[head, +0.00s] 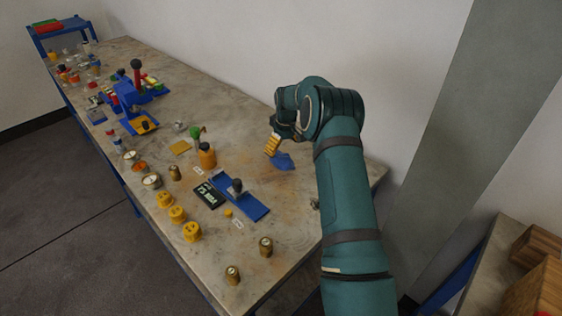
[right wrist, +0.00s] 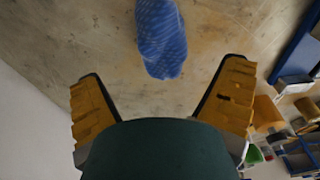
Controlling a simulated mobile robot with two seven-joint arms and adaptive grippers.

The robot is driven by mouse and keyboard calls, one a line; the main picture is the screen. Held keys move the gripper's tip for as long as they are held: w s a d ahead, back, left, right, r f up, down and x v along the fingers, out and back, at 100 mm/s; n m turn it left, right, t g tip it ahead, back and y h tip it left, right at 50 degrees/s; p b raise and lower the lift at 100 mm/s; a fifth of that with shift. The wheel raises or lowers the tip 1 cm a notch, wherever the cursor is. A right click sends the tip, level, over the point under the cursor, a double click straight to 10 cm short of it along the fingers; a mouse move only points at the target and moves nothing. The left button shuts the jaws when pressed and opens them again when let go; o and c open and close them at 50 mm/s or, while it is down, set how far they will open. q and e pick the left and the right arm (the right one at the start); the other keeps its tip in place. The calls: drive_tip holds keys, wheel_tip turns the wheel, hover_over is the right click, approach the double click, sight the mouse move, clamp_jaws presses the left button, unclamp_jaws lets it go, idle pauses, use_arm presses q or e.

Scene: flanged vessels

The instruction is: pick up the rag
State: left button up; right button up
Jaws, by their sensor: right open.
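The rag (head: 282,162) is a small crumpled blue cloth lying on the workbench (head: 300,192) towards its wall side. In the right wrist view the rag (right wrist: 161,40) shows a dotted pattern and lies ahead of the fingers, roughly in line with the gap between them. My right gripper (head: 272,145) is above the bench beside the rag, its yellow-padded fingers pointing down. In the right wrist view the right gripper (right wrist: 163,90) is open and empty, with its fingers spread wide. The rag looks apart from the fingers. My left gripper is out of view.
A blue plate with a dark knob (head: 245,198) and a black display (head: 210,195) are in front of the rag. An orange bottle (head: 207,156) stands to its left. Several yellow weights and brass cans line the front edge. The wall is close behind.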

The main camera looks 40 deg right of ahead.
sight(281, 156)
drive_tip(key=f, duration=0.2)
drive_tip(key=f+b, duration=0.1)
drive_tip(key=f, duration=0.2)
drive_tip(key=shift+w+a+f, duration=0.1)
drive_tip(key=shift+a+f, duration=0.05)
drive_tip(key=shift+a, duration=0.05)
drive_tip(key=c, duration=1.4)
